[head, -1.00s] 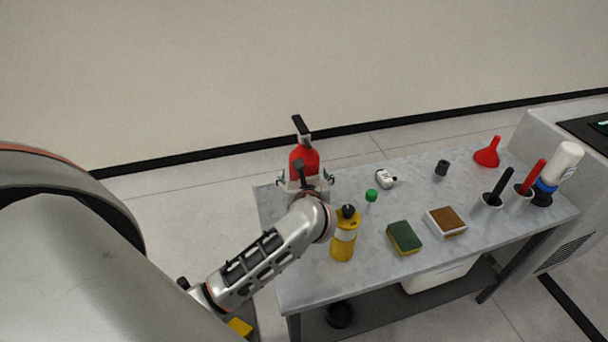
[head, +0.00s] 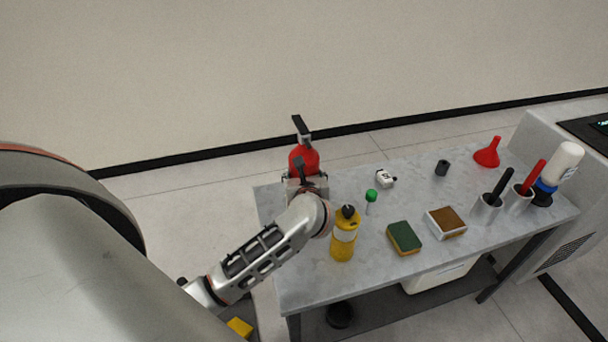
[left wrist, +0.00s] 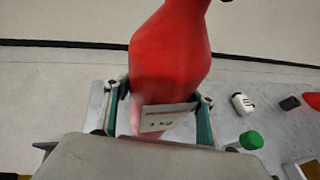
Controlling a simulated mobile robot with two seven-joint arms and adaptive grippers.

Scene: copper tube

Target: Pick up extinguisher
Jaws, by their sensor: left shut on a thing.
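The red extinguisher (head: 304,158) with a black handle stands upright at the left end of the grey table. It also fills the middle of the left wrist view (left wrist: 172,65), where a white label shows on its body. My left gripper (head: 305,180) is shut on the extinguisher's body, with one finger on each side of it in the left wrist view (left wrist: 160,112). The extinguisher's lower part is hidden behind my gripper and wrist, so I cannot tell whether its base touches the table. My right gripper is not in view.
A yellow bottle (head: 344,240) stands close to my left wrist. A green-capped item (head: 371,196), a sponge (head: 404,237), a brown-topped white tray (head: 429,221), a red funnel (head: 487,152) and several holders occupy the grey table (head: 300,280). A wall lies behind.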

